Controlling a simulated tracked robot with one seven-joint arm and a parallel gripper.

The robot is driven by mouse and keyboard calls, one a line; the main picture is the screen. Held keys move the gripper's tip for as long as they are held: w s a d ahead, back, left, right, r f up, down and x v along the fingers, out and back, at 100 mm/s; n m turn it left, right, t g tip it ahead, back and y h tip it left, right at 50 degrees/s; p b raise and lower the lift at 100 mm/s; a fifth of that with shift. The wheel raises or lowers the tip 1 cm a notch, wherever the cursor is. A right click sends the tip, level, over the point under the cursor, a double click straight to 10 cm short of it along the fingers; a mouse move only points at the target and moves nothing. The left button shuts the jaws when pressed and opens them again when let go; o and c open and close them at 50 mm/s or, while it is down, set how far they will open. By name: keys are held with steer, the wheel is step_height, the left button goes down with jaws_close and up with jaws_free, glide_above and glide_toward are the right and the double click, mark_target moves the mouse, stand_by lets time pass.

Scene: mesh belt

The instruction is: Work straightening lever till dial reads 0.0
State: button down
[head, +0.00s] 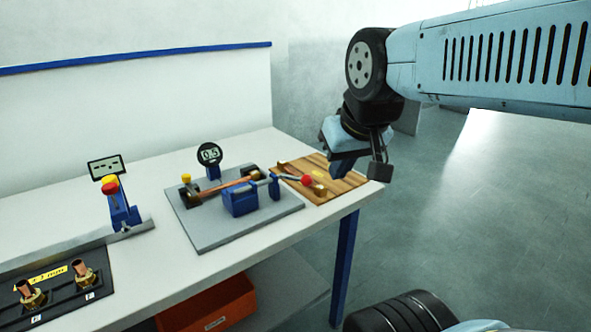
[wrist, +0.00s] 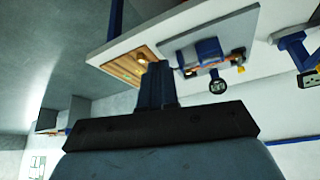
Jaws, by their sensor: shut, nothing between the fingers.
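The round black dial (head: 209,154) stands at the back of a grey plate (head: 216,238) and appears to read 0.5. A copper-coloured rod (head: 222,190) lies across the plate's fixture, beside a blue block (head: 238,202). The straightening lever is a thin metal arm with a red knob (head: 307,180) at its right end, over the wooden board. My gripper (head: 340,178) is shut and empty, above and right of the knob, apart from it. In the wrist view the blue fingers (wrist: 156,72) are together, with the dial (wrist: 217,86) upside down beyond them; the knob is not visible there.
A wooden board (head: 345,183) with small brass parts lies at the table's right corner. Left are a second display (head: 106,167), a red-and-yellow button post (head: 110,186) and a black tray (head: 65,298) with copper fittings. An orange bin (head: 210,302) sits below. Open floor lies right.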

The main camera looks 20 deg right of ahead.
steer(key=shift+w, duration=0.1)
steer(key=w+f+n+g+h, duration=0.1)
steer(key=w+n+g, duration=0.4)
steer(key=w+n, duration=1.1)
steer(key=shift+w+f+n+g, duration=0.4)
steer(key=shift+w+f, duration=0.25)
steer(key=shift+w, duration=1)
steer(key=shift+a, duration=0.1)
steer(key=shift+d+f, duration=0.2)
steer(key=shift+f, duration=1.55)
steer(key=shift+d+f, duration=0.15)
steer(key=shift+f, duration=1.6)
